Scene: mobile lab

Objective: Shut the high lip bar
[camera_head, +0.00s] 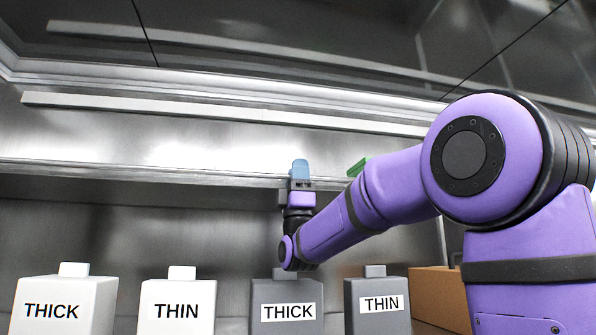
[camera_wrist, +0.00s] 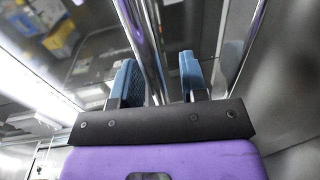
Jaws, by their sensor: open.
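A long pale bar (camera_head: 200,109) runs across the metal front above my gripper in the head view. A similar bar (camera_head: 200,40) shows higher up on the dark glassy panel; I cannot tell whether it is a reflection, or which bar is the high lip bar. My gripper (camera_head: 300,168) points upward below the lower bar, near a metal ledge edge. In the wrist view my gripper (camera_wrist: 160,78) has two blue fingers set apart, with nothing clearly held. A shiny metal rail (camera_wrist: 150,50) appears between them in the picture; contact cannot be told.
Below stand a white THICK bottle (camera_head: 65,295), a white THIN bottle (camera_head: 177,295), a grey THICK bottle (camera_head: 287,292) and a grey THIN bottle (camera_head: 377,287). A brown box (camera_head: 438,295) is at lower right. A green item (camera_head: 357,167) shows partly behind my arm.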

